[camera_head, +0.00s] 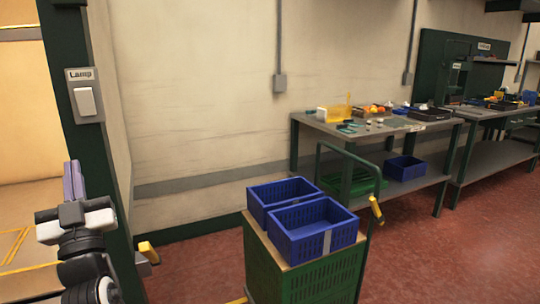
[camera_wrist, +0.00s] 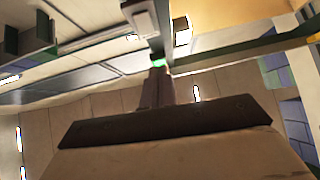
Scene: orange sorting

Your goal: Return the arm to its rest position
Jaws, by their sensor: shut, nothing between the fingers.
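My arm is folded up at the lower left of the head view, beside a dark green post. My gripper (camera_head: 74,182) points upward there, with its narrow purple-grey fingers together. In the wrist view the gripper (camera_wrist: 157,85) shows its fingers closed with nothing held. The wrist view looks up toward the walls and overhead structure.
The green post (camera_head: 97,150) with a lamp switch (camera_head: 87,101) stands close to my arm. Two blue crates (camera_head: 337,240) sit on a green cart (camera_head: 310,281). A workbench (camera_head: 338,131) with small items is against the wall. Red floor (camera_head: 430,250) is clear at right.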

